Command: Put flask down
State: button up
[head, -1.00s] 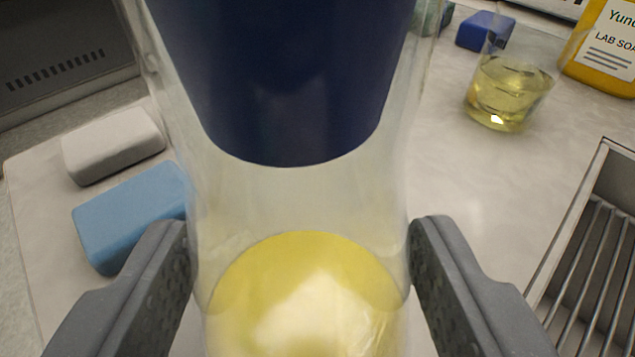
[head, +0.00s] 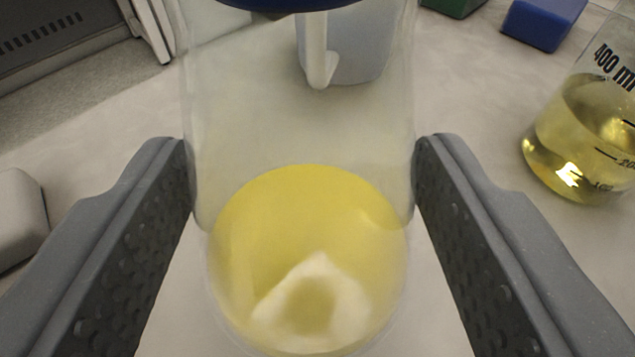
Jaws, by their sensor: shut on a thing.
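The flask (head: 308,130) is a clear, wide vessel holding yellow liquid (head: 300,215), with a dark blue cap at the top edge of the picture. It fills the middle of the head view and stands roughly upright. My gripper (head: 305,150) is shut on the flask, with one dark grey finger against each side. The flask's underside is out of clear sight, so I cannot tell whether it touches the pale worktop (head: 470,90).
A beaker (head: 590,135) of yellow liquid stands close on the right. Blue (head: 543,20) and green (head: 452,7) blocks lie at the back right. A pale block (head: 20,215) is at the left. Grey equipment (head: 60,35) stands at the back left. A pale blue-grey object (head: 358,45) shows through the flask.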

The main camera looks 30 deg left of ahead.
aim_at(308, 341)
notch_tip(308, 341, down, 4)
jog(key=shift+r+b, duration=0.15)
jog(key=shift+b, duration=0.85)
jog(key=shift+r, duration=0.1)
jog(key=o, duration=1.1)
jog(key=shift+s, duration=0.1)
jog(key=shift+p+v, duration=1.6)
jog(key=shift+v, duration=4.4)
